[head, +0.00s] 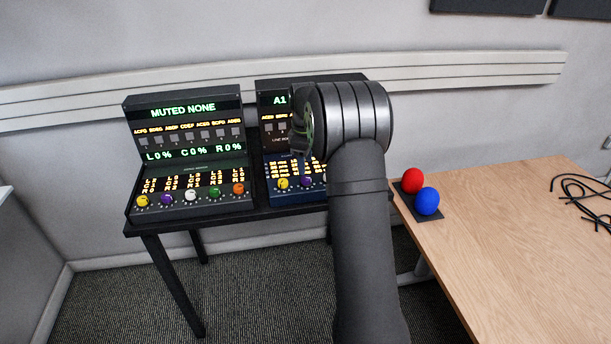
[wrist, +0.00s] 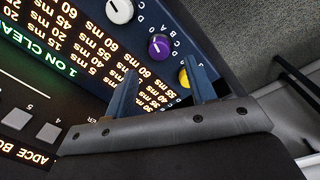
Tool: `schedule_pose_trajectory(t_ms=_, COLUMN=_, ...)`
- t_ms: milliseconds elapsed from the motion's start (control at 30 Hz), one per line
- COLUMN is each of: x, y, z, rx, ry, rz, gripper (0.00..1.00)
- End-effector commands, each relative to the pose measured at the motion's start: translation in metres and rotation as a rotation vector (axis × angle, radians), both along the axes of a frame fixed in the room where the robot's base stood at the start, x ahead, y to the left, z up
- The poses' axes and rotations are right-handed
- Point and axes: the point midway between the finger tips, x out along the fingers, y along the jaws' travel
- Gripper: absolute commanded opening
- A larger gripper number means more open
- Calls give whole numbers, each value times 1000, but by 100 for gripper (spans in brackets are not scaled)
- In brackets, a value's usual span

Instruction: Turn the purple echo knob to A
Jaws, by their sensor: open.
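A purple knob (wrist: 160,47) sits on the blue-edged right console, with a small white mark on its face and the letters A to D beside it; which letter it points to is too small to tell. It also shows in the head view (head: 306,182), just below my gripper. My gripper (wrist: 159,65) is open and empty, its two fingers apart over the panel near the purple and yellow knobs. In the head view, my wrist and arm hide the right part of this console and most of the gripper. Contact with the knob cannot be told.
A yellow knob (wrist: 184,78) and a white knob (wrist: 119,10) flank the purple one closely. The left console (head: 188,160) has its own row of coloured knobs, another purple one (head: 166,198) included. A wooden table (head: 500,240) at right bears red (head: 413,180) and blue (head: 427,201) balls.

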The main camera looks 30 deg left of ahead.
Motion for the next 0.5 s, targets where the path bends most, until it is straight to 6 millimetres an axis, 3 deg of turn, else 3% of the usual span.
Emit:
schedule_pose_trajectory(t_ms=200, x=2, y=0, z=-41, rx=-2, ry=2, rz=0, gripper=51)
schedule_pose_trajectory(t_ms=500, x=4, y=1, z=-61, rx=0, ry=-1, rz=0, gripper=51)
